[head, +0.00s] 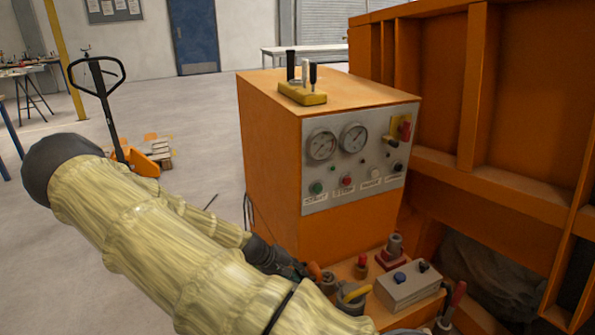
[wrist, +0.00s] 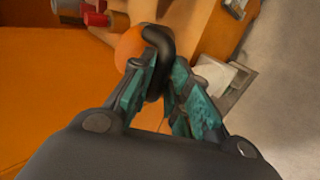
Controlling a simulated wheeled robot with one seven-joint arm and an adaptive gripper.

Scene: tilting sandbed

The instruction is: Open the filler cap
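My gripper (wrist: 162,75) has teal fingers and reaches down to the small deck at the foot of the orange cabinet. In the wrist view a black curved piece (wrist: 160,42) lies between the fingertips, beside a round orange knob (wrist: 129,48). Whether the fingers press on the black piece is unclear. In the head view my gripper (head: 292,270) is at the left end of the deck, close to an orange knob (head: 314,270), and partly hidden by my arm. A dark round fitting with a yellow handle (head: 356,293) stands to the right. I cannot tell which part is the filler cap.
The orange cabinet (head: 270,150) with gauges and buttons rises behind the deck. A grey switch box (head: 408,287), a red-based fitting (head: 392,252) and a red-handled lever (head: 456,295) crowd the deck's right. A pallet jack (head: 105,105) stands on open floor to the left.

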